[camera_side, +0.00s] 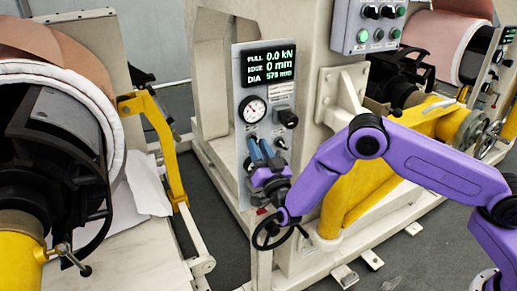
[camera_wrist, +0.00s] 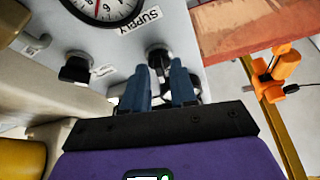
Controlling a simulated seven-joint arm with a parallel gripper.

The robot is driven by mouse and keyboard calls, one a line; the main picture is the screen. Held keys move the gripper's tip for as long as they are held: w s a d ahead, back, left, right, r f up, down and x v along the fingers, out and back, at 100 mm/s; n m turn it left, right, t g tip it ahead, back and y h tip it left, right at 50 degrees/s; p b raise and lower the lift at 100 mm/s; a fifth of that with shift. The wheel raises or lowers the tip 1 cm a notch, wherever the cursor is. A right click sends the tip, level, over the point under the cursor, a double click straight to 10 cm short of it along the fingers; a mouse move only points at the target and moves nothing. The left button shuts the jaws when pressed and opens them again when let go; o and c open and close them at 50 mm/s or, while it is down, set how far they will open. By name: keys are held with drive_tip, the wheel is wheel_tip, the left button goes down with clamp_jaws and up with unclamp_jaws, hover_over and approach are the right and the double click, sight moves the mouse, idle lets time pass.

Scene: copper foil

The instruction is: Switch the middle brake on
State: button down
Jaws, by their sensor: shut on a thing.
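The middle stand carries a grey control panel (camera_side: 242,180) with a lit display (camera_side: 268,66), reading 0.0 kN, 0 mm and what looks like 570 mm. Below it are a round gauge (camera_side: 252,110) and dark knobs. My gripper (camera_side: 261,142) is at the lower part of this panel, its blue fingers pointing at the panel face. In the wrist view the two blue fingers (camera_wrist: 159,72) stand on either side of a black knob (camera_wrist: 158,56) and are shut on it. The fingers partly hide the knob, and I cannot read its setting or any label on it.
Another dark knob (camera_wrist: 76,67) and the gauge (camera_wrist: 104,8) marked SUPPLY are close by in the wrist view. A black handwheel (camera_side: 279,226) is below my wrist. A copper roll (camera_side: 62,48) stands at left, and a yellow arm (camera_side: 165,140) lies between it and the panel.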

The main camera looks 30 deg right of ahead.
drive_tip(key=n+y, duration=0.2)
drive_tip(key=n, duration=0.2)
drive_tip(key=n+y, duration=0.2)
drive_tip(key=n, duration=0.2)
drive_tip(key=n+y, duration=0.2)
drive_tip(key=n, duration=0.2)
drive_tip(key=shift+d+n+g+y, duration=0.3)
drive_tip(key=shift+n, duration=0.4)
drive_tip(key=c, duration=1.2)
unclamp_jaws()
drive_tip(key=shift+v, duration=8.65)
drive_tip(key=shift+d+r, duration=0.15)
drive_tip(key=shift+d, duration=0.05)
